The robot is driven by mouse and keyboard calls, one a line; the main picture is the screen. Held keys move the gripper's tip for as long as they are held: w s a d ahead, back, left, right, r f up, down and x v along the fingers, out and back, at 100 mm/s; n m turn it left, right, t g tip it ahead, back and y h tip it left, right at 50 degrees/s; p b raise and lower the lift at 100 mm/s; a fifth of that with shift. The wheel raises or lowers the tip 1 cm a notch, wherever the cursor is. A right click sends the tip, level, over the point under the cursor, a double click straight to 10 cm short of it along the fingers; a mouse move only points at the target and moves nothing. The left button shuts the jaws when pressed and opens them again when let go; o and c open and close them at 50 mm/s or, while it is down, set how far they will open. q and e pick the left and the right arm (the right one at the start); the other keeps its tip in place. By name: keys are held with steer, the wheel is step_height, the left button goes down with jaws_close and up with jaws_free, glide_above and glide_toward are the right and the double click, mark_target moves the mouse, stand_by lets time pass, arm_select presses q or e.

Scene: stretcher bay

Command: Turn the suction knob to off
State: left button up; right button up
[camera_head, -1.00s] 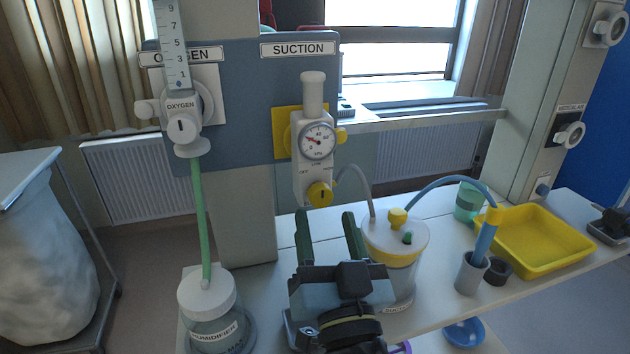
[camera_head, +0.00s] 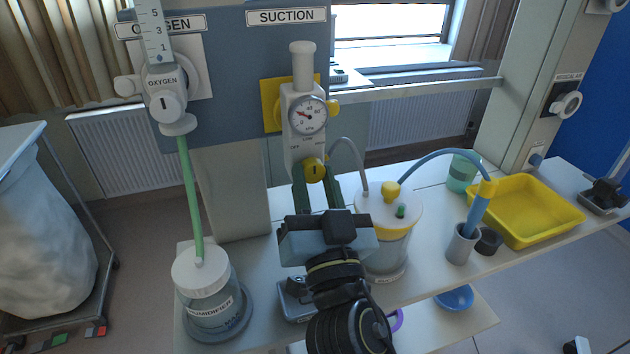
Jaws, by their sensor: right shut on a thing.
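The suction regulator (camera_head: 291,133) is a white body with a round gauge (camera_head: 307,115), on a yellow plate under the SUCTION label (camera_head: 286,16). Its yellow suction knob (camera_head: 314,169) sits at the bottom and has a dark vertical mark. The gauge needle points to the upper left. My right gripper (camera_head: 317,178) comes up from below, its two dark green fingers on either side of the knob. It is shut on the knob, whose lower part is partly hidden by the fingers. My left gripper is not in view.
The suction jar (camera_head: 390,215) with its tubing stands close to the right of my right gripper. The humidifier jar (camera_head: 207,290) stands to the left, below the oxygen flowmeter (camera_head: 165,105). A yellow tray (camera_head: 530,232) and grey cups (camera_head: 462,245) are further right on the shelf.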

steer(key=shift+n, duration=0.5)
steer(key=n+y+p, duration=0.1)
steer(key=n+y, duration=0.1)
steer(key=n, duration=0.1)
steer(key=shift+d+g, duration=0.15)
steer(key=shift+g, duration=0.15)
steer(key=n+y+p, duration=0.2)
steer(key=n, duration=0.2)
steer(key=shift+w+r+g, duration=0.1)
steer(key=shift+r+g, duration=0.05)
steer(key=shift+g, duration=0.25)
steer(key=n+g+y+p, duration=0.1)
steer(key=n+p, duration=0.1)
steer(key=n, duration=0.1)
steer(key=n+g+y+p, duration=0.1)
steer(key=n+p, duration=0.1)
steer(key=n, duration=0.1)
steer(key=shift+d+r+y+p, duration=0.1)
steer(key=shift+d+y+p, duration=0.1)
steer(key=shift+y+p, duration=0.1)
steer(key=shift+n+g+y+p, duration=0.3)
steer(key=shift+n+g+p, duration=0.2)
steer(key=shift+n+p, duration=0.95)
steer(key=shift+n, duration=0.25)
steer(key=o, duration=1)
